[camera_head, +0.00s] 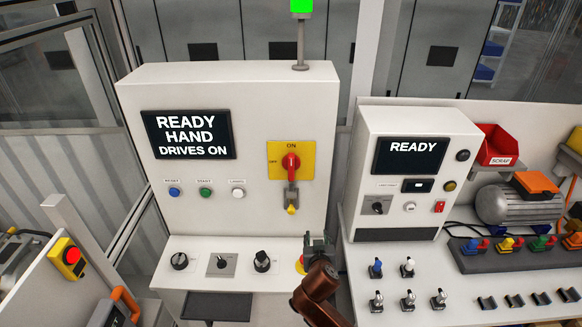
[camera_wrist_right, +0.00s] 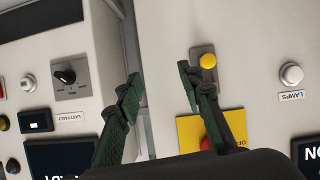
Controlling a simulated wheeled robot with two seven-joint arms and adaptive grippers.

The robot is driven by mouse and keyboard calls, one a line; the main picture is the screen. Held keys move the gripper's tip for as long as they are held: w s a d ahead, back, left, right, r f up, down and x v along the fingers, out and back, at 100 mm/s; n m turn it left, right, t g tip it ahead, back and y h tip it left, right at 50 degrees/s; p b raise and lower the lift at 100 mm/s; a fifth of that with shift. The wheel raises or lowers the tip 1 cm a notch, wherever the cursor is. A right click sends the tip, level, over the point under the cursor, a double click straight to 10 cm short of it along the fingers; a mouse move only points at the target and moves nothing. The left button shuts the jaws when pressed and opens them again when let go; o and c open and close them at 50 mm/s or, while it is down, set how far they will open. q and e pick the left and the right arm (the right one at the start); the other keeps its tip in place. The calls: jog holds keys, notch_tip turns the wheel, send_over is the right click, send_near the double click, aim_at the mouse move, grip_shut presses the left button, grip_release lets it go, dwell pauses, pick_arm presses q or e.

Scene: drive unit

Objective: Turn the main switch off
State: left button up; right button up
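The main switch is a red rotary handle (camera_head: 291,162) on a yellow plate (camera_head: 309,173) on the left cabinet's front. The handle stands upright, toward the ON mark; OFF is marked at the left. Below it hangs a grey bracket with a yellow knob (camera_head: 292,209). My right gripper (camera_head: 316,238) is below and slightly right of the switch, in front of the console. In the right wrist view my right gripper (camera_wrist_right: 159,74) is open and empty; the yellow plate (camera_wrist_right: 236,123) shows beyond one finger and the red handle is mostly hidden. My left gripper is not in view.
The left cabinet's screen (camera_head: 188,134) reads READY HAND DRIVES ON. Several buttons and knobs sit below it. A second box (camera_head: 411,175) with a READY screen stands at the right. A red emergency button (camera_head: 72,256) is at the far left. A green lamp (camera_head: 301,6) is lit.

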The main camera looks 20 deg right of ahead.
aim_at(291, 167)
jog(key=w+a+r+t+h, duration=0.1)
jog(key=w+a+r+t, duration=0.3)
jog(key=r, duration=0.5)
jog(key=w+a+r+t, duration=0.1)
jog(key=w+a+r, duration=0.2)
jog(key=w+r, duration=0.5)
jog(key=shift+m, duration=0.4)
jog(key=w, duration=0.1)
jog(key=w+d+r+p, duration=0.1)
jog(key=w, duration=0.1)
jog(key=w+d+r+p, duration=0.1)
jog(key=shift+w+d, duration=0.15)
jog(key=shift+d, duration=0.05)
jog(key=shift+w+d+f, duration=0.1)
jog(key=shift+w+f, duration=0.05)
jog(key=shift+w, duration=0.25)
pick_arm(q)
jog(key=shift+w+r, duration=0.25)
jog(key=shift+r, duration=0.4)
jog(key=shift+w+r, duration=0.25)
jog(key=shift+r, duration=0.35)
pick_arm(e)
grip_shut()
